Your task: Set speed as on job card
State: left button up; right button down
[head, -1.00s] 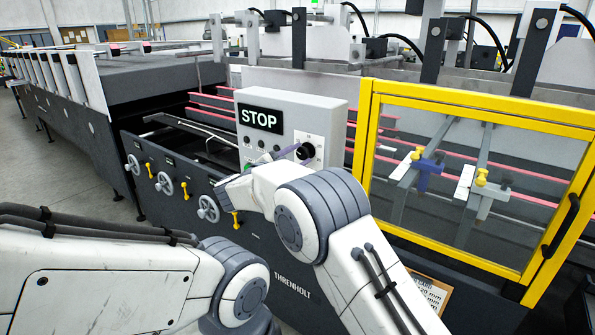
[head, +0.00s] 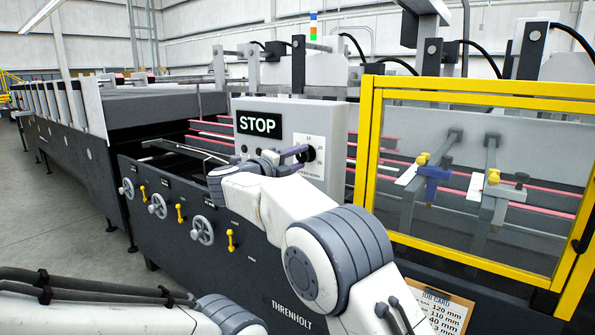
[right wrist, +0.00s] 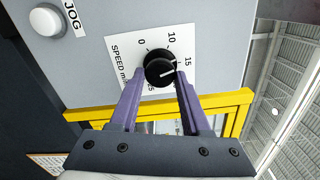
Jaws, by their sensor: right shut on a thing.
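The black speed knob (right wrist: 160,68) sits on a white dial plate (right wrist: 125,58) marked SPEED, with 0, 10 and 15 legible. Its white pointer line faces roughly toward the 15 side; the exact value is hard to tell. In the head view the knob (head: 309,153) is at the right of the grey control box (head: 322,119). My right gripper (right wrist: 160,76) has its purple fingers shut on the knob, one on each side. The job card (head: 441,306) hangs at the lower right; its lines end in mm values, and I see no speed line. My left gripper is outside the view.
The box carries a STOP display (head: 259,125) and a white JOG button (right wrist: 46,20). A yellow-framed guard (head: 371,150) stands right of the box. Handwheels (head: 202,230) and yellow levers (head: 231,240) line the dark machine side at left.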

jog(key=shift+f+m+b, duration=0.2)
jog(key=shift+m+b, duration=0.9)
jog(key=shift+m, duration=0.5)
jog(key=shift+c, duration=1.9)
grip_release()
jog(key=shift+r, duration=0.1)
jog(key=shift+s+a, duration=0.1)
jog(key=b+v, duration=0.1)
jog(key=v, duration=0.9)
jog(key=shift+s+a, duration=0.15)
